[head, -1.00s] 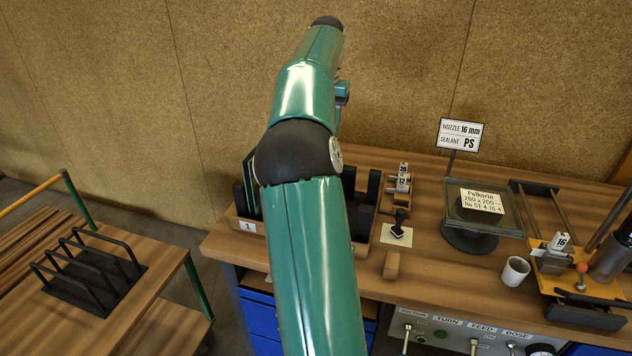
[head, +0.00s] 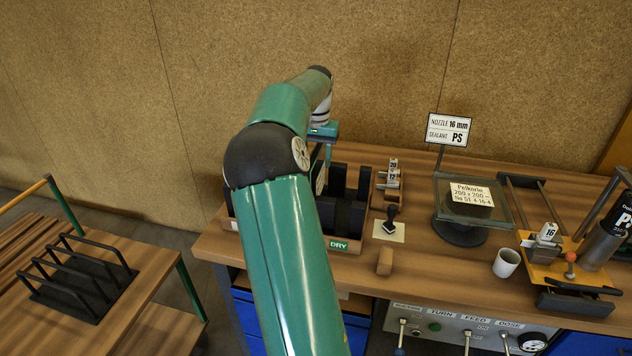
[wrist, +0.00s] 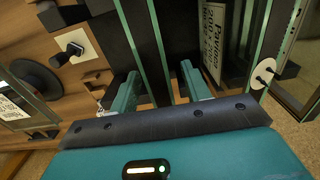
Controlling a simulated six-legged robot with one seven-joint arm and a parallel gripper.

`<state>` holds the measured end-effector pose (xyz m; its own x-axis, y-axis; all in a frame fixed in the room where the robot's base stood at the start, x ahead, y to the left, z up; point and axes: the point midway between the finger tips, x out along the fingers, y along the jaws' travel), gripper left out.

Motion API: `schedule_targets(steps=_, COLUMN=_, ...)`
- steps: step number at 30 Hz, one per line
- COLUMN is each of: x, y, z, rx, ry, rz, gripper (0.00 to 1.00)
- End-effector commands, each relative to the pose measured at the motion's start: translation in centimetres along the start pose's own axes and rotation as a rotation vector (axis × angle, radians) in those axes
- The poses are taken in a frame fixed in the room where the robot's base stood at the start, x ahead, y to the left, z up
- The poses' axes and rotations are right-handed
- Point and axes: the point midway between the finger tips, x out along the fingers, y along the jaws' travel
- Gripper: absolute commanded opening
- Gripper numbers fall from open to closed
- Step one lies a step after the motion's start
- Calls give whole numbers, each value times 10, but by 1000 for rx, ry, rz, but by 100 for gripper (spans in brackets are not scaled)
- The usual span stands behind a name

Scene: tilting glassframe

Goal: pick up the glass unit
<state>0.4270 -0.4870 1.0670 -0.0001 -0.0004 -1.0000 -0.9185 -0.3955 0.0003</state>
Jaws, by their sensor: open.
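In the wrist view, a glass unit (wrist: 146,42) stands on edge in a dark rack, its two green glass edges running toward my gripper (wrist: 160,90). The gripper's teal fingers are open, one on each side of this unit. I cannot tell whether either finger touches it. Another glass pane with a white label (wrist: 213,40) stands just right of the right finger. In the head view my arm hides most of the rack and the gripper. A labelled glass unit (head: 478,213) lies flat on a round black stand.
The rack's dark dividers (head: 345,215) rise beside a green DRY label. A stamp (head: 391,219), a white cup (head: 506,262) and a sealant station (head: 562,262) are on the bench to the right. A black wire rack (head: 80,275) is on the left table.

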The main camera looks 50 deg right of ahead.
Motion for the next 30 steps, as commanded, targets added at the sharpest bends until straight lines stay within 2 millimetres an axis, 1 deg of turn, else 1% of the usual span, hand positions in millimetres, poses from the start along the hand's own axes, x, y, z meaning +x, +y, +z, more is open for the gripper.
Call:
schedule_targets(steps=1, x=10, y=0, z=1, rx=1, ry=-4, rz=2, gripper=47)
schedule_targets(steps=3, x=19, y=-1, z=0, rx=0, ry=-2, rz=0, gripper=47)
schedule_targets(steps=5, x=24, y=-2, z=0, rx=-1, ry=-2, rz=0, gripper=47)
schedule_targets(steps=8, x=28, y=-2, z=0, rx=-2, ry=0, rz=0, gripper=47)
schedule_targets(steps=13, x=27, y=-1, z=0, rx=-1, ry=0, rz=0, gripper=47)
schedule_targets(steps=17, x=27, y=-1, z=0, rx=-1, ry=0, rz=0, gripper=22)
schedule_targets(steps=18, x=27, y=-1, z=0, rx=-1, ry=0, rz=0, gripper=14)
schedule_targets(steps=20, x=27, y=-1, z=0, rx=-1, ry=0, rz=-1, gripper=2)
schedule_targets(steps=21, x=27, y=-1, z=0, rx=-1, ry=0, rz=-1, gripper=0)
schedule_targets(steps=30, x=27, y=-1, z=0, rx=-1, ry=0, rz=-1, gripper=0)
